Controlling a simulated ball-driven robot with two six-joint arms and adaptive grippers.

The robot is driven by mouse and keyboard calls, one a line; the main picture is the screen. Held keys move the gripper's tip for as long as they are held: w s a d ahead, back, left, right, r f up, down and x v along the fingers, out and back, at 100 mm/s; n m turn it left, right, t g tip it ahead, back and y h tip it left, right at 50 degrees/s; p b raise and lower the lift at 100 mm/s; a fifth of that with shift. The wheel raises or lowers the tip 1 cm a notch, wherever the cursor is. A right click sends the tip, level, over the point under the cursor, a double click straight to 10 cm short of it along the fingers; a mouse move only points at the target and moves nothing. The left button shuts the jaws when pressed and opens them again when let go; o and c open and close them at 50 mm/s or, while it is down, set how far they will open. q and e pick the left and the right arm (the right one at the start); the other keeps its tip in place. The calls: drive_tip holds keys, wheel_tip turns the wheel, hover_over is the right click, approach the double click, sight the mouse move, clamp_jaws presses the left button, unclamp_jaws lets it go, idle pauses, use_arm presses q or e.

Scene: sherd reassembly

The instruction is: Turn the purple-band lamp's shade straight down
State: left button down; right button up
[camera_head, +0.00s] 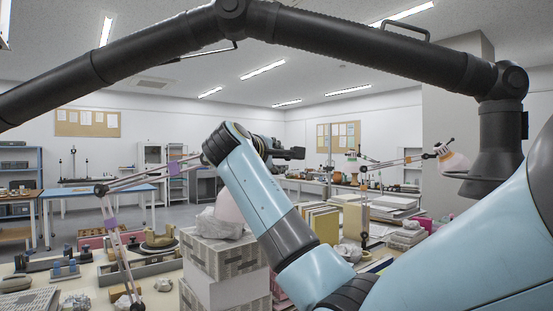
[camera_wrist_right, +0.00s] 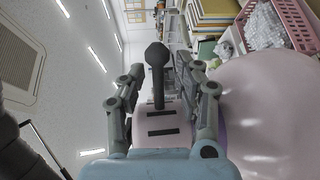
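The purple-band lamp's jointed arm (camera_head: 135,181) stands at the left in the head view, with purple bands on its links. Its pale pink shade (camera_head: 228,208) shows partly behind my right arm. In the right wrist view the shade (camera_wrist_right: 270,120) fills the lower right, with a slotted pink cap (camera_wrist_right: 160,123) and a dark knobbed handle (camera_wrist_right: 157,62) rising from it. My right gripper (camera_wrist_right: 158,72) is open, its fingers on either side of the handle's stem with gaps showing. It also shows in the head view (camera_head: 290,153), partly hidden by its arm. My left gripper is out of view.
Patterned boxes (camera_head: 222,255) stand below the shade. Upright folders (camera_head: 322,222) and a second lamp with a pale shade (camera_head: 455,164) are to the right. A black jointed duct with a hood (camera_head: 497,140) spans the top. Tools and sherds cover the table at left.

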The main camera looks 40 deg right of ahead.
drive_tip(key=v, duration=1.2)
drive_tip(key=shift+w, duration=0.1)
